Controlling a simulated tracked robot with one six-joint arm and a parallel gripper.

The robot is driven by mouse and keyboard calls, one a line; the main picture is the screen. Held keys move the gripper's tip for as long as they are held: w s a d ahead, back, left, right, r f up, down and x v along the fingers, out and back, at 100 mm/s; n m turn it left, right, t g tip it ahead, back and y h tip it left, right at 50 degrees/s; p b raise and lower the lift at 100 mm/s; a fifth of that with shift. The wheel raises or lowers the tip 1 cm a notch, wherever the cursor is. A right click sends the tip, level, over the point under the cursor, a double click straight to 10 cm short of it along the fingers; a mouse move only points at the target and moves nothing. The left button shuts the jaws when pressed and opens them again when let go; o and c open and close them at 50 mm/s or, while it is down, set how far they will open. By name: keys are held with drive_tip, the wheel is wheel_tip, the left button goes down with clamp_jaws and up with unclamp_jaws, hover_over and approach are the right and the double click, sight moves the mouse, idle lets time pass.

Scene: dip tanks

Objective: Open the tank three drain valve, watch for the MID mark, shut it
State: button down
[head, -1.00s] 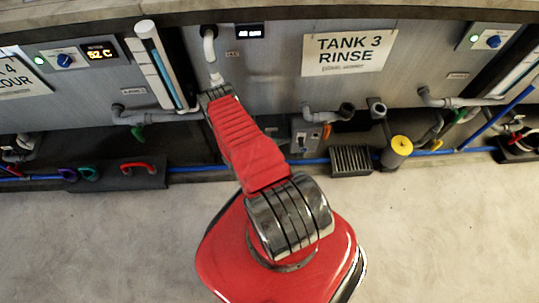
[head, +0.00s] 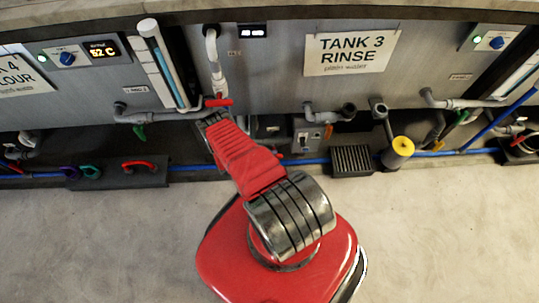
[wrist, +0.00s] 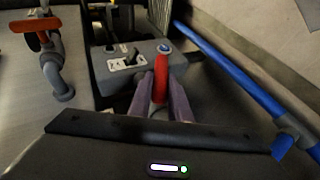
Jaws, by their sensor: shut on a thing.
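The tank three panel (head: 270,75) carries a "TANK 3 RINSE" sign (head: 350,50). In the wrist view, my gripper (wrist: 162,100) has both fingers closed around a red handle (wrist: 161,72). In the head view the fingers are hidden behind my arm. A grey pipe (head: 330,113) with an orange-red handle (head: 328,131) lies below the sign. A sight tube (head: 163,62) stands left of the panel; its marks are too small to read.
A grey switch box (wrist: 130,65) stands close beyond my fingers. A blue pipe (wrist: 225,70) runs along the floor side. A dark block (head: 118,178) with coloured handles lies left. A black grate (head: 352,159) and a yellow-topped cylinder (head: 398,150) stand right. The foreground floor is clear.

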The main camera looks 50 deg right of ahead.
drive_tip(key=shift+w+f, duration=0.1)
drive_tip(key=shift+w, duration=0.05)
drive_tip(key=c, duration=1.6)
unclamp_jaws()
drive_tip(key=shift+c, duration=0.2)
drive_tip(key=v, duration=1.3)
drive_tip(key=shift+a+r, duration=0.2)
drive_tip(key=shift+a, duration=0.1)
